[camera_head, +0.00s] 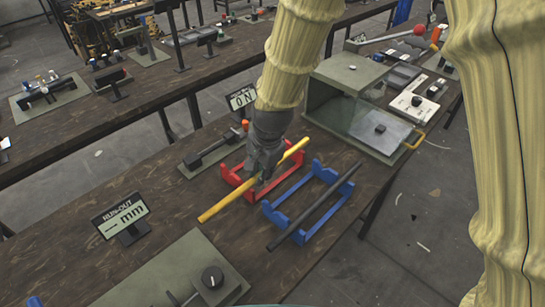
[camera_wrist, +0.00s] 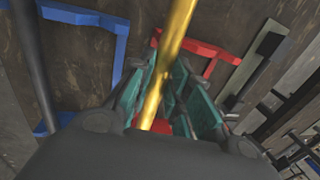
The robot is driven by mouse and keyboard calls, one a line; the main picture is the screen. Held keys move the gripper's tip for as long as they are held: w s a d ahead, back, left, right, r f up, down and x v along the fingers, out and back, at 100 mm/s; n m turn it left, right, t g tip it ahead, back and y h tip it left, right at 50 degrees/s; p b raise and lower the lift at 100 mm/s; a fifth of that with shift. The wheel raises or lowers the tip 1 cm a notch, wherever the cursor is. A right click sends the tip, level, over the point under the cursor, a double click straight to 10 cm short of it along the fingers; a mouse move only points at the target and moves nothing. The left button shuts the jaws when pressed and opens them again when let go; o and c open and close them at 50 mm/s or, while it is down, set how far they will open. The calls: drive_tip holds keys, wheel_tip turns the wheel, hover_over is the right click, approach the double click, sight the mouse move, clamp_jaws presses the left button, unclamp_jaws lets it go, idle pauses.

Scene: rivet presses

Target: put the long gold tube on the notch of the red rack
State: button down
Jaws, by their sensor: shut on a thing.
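The long gold tube (camera_head: 228,203) is held in my gripper (camera_head: 262,180), whose fingers are shut around its middle. In the wrist view the gold tube (camera_wrist: 176,40) runs between the teal finger pads of my gripper (camera_wrist: 165,95). The red rack (camera_head: 233,178) stands on the brown table directly under and beside the gripper, and the tube passes over it. Parts of the red rack also show in the wrist view (camera_wrist: 212,52). The gripper hides part of the rack, so I cannot tell whether the tube touches a notch.
A blue rack (camera_head: 275,217) with a dark tube (camera_head: 318,203) across it stands close to the right. A green open-fronted box (camera_head: 345,85) is behind it. A run-out display (camera_head: 123,215) and a grey-green plate with a knob (camera_head: 211,278) are front left.

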drive_tip(key=shift+w+d+f+p, duration=0.6)
drive_tip(key=shift+w+f, duration=0.2)
drive_tip(key=shift+w, duration=0.65)
drive_tip(key=shift+w+d+f+p, duration=0.55)
drive_tip(key=shift+w+f, duration=0.25)
drive_tip(key=shift+w, duration=0.65)
drive_tip(key=shift+w+d+f+p, duration=0.5)
drive_tip(key=shift+w+f+p, duration=0.25)
drive_tip(key=shift+w, duration=0.7)
drive_tip(key=c, duration=1.3)
unclamp_jaws()
drive_tip(key=shift+b+v, duration=1.75)
drive_tip(key=shift+v, duration=4.2)
